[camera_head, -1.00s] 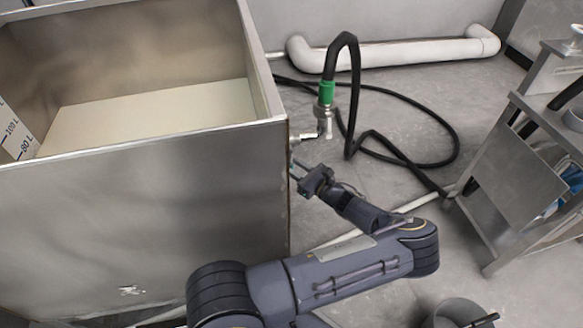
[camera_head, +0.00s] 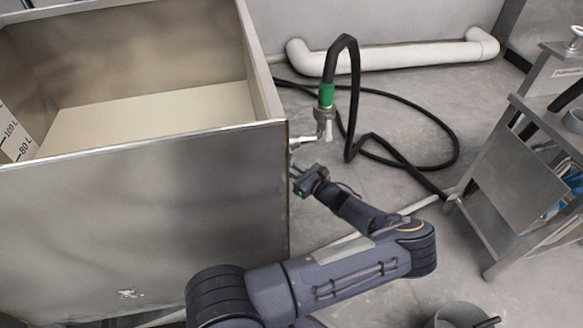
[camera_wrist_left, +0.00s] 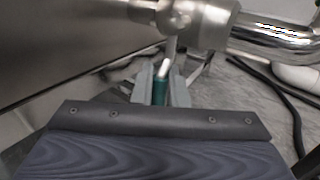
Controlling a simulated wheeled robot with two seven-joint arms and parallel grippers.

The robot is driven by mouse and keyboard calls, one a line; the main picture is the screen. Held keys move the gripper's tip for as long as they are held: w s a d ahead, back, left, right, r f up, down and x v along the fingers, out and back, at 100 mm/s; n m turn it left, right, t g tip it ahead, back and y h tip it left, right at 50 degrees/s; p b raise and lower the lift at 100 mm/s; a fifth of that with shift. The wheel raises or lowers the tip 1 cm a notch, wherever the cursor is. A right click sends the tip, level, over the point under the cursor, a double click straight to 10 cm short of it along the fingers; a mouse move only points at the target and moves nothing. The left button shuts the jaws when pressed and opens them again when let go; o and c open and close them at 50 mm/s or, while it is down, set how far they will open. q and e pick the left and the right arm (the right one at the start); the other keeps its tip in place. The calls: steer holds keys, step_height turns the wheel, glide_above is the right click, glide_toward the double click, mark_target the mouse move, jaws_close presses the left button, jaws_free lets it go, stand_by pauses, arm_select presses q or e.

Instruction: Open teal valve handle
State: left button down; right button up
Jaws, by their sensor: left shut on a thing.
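The teal valve handle (camera_wrist_left: 160,91) shows in the left wrist view, hanging below the metal valve body (camera_wrist_left: 199,22), with a pale metal stem above the teal part. My left gripper (camera_wrist_left: 160,84) is shut on it, one grey finger on each side. In the head view my left gripper (camera_head: 297,178) is beside the right edge of the steel tank, below the outlet fitting (camera_head: 323,124). The handle cannot be made out clearly there. My right gripper is not in view.
The open steel tank (camera_head: 140,205) fills the left side. A black hose (camera_head: 355,95) with a green collar (camera_head: 326,95) rises from the outlet and loops over the floor. A metal stand (camera_head: 515,185) is at right, and a bucket (camera_head: 462,312) is at bottom right.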

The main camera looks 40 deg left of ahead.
arm_select(q)
steer(key=w+d+r+n+t+h, duration=0.3)
steer(key=w+r+n+t+h, duration=0.1)
steer(key=n+h, duration=0.5)
steer(key=shift+r+n+t+p, duration=0.35)
steer(key=shift+r+n+t, duration=0.3)
steer(key=shift+n, duration=0.55)
steer(key=shift+d, duration=0.1)
stand_by(0.5)
steer(key=c, duration=1.5)
jaws_free()
